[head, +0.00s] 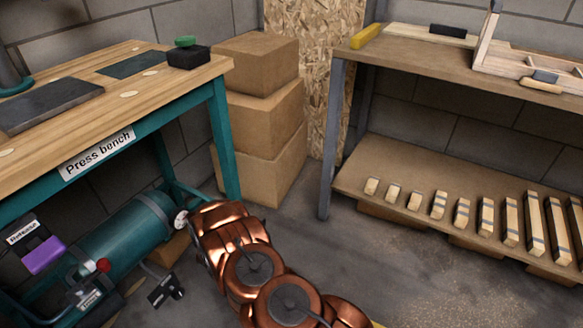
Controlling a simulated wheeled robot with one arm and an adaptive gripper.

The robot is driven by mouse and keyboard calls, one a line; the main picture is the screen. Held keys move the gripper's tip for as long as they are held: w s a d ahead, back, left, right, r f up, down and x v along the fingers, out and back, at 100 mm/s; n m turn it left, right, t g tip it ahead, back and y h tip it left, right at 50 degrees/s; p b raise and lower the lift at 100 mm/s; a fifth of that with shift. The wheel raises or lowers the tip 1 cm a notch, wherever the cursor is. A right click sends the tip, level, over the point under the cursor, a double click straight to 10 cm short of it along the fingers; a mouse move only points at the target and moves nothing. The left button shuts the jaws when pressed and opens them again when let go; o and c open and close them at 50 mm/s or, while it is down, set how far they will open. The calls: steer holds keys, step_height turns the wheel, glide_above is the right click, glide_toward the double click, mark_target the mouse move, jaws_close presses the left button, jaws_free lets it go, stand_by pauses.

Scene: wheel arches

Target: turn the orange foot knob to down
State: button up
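I cannot make out an orange foot knob in the head view. The teal cylinder (132,234) lies under the press bench, with a round pale gauge-like face (181,220) at its right end. A red knob (103,265) sits on the pipework in front of it. A purple handle (44,255) is at the left, below a label reading "Release". A small black part with a pale patch (163,291) is near the floor; I cannot tell what it is. My copper-coloured arm reaches up beside the cylinder's right end. My gripper's fingers do not show.
The press bench (150,90) with teal legs stands at the left. Stacked cardboard boxes (262,115) stand behind it. At the right, a shelf bench (420,60) holds several wooden blocks on its lower shelf (385,165). Floor (400,265) is clear right of my arm.

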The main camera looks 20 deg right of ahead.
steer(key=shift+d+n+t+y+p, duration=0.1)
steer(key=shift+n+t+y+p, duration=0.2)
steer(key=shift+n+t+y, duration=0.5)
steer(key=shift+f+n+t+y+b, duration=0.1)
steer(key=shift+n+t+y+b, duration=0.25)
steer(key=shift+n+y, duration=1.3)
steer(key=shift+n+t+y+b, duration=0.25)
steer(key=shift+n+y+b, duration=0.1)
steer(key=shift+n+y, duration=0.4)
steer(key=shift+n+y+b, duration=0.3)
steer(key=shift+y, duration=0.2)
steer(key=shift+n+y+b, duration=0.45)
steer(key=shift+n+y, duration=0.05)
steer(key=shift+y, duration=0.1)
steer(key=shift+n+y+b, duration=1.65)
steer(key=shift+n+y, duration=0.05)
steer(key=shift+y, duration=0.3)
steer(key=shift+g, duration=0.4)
